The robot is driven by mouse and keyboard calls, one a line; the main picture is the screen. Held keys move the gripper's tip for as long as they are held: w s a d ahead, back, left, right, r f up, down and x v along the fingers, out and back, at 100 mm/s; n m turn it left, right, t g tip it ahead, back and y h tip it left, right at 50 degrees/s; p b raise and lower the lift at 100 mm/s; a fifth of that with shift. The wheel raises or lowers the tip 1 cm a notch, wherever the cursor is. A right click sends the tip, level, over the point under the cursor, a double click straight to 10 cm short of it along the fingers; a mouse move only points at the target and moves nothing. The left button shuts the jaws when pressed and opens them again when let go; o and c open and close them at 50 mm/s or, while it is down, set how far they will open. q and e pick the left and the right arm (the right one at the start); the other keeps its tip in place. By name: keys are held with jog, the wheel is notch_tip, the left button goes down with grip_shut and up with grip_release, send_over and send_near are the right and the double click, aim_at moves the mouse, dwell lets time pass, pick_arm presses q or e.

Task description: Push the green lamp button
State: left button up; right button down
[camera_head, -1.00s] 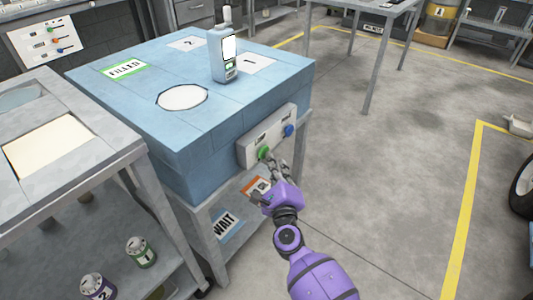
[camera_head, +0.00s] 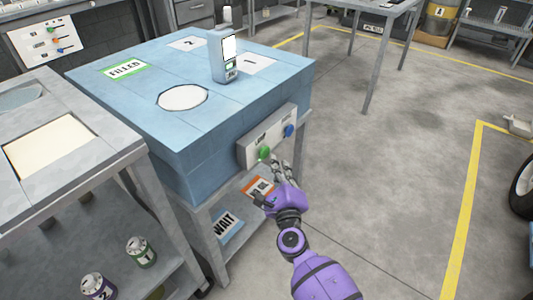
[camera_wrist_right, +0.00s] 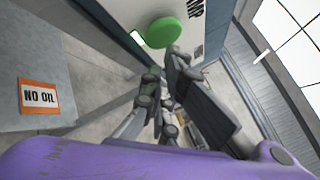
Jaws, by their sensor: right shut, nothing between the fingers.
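The green lamp button (camera_head: 264,153) sits on the left part of a pale control panel (camera_head: 252,146) on the side of the blue bench. It also shows large in the right wrist view (camera_wrist_right: 162,32), just above the fingertips. A blue knob (camera_head: 289,131) is to its right on the same panel. My purple right gripper (camera_head: 277,165) is shut and empty, its fingertips just below and right of the green button; I cannot tell whether they touch it. My left gripper is not in view.
The blue bench top (camera_head: 140,110) holds a handheld device (camera_head: 222,57), a white round patch and a FILLED label (camera_head: 124,69). A NO OIL card (camera_wrist_right: 39,96) and a WAIT card (camera_head: 225,224) lie on the lower shelf. Open floor (camera_head: 390,170) lies to the right.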

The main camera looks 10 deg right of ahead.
jog(key=shift+s+d, duration=0.9)
jog(key=shift+s, duration=0.25)
jog(key=shift+s+d, duration=0.9)
jog(key=shift+s, duration=0.25)
